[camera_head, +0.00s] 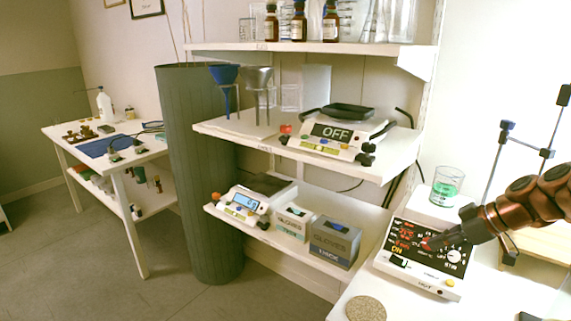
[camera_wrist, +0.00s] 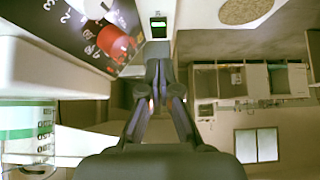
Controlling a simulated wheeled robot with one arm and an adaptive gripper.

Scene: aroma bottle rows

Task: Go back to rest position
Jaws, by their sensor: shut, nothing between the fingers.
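My gripper (camera_head: 436,242), at the end of my dark copper-coloured arm, is at the right in the head view. It is shut and empty, just in front of the control panel of a white hotplate stirrer (camera_head: 447,283). The stirrer's display glows red with a yellow "ON". A beaker of green liquid (camera_head: 446,188) stands at the stirrer's back; part of a beaker (camera_wrist: 28,135) also shows in the wrist view.
A round cork mat (camera_head: 366,309) lies left of the stirrer. Shelves on the left hold a scale reading "OFF" (camera_head: 335,138), another scale (camera_head: 243,204), glove boxes (camera_head: 335,243) and brown bottles (camera_head: 299,24). A thin-rod stand (camera_head: 500,160) is close behind my arm.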

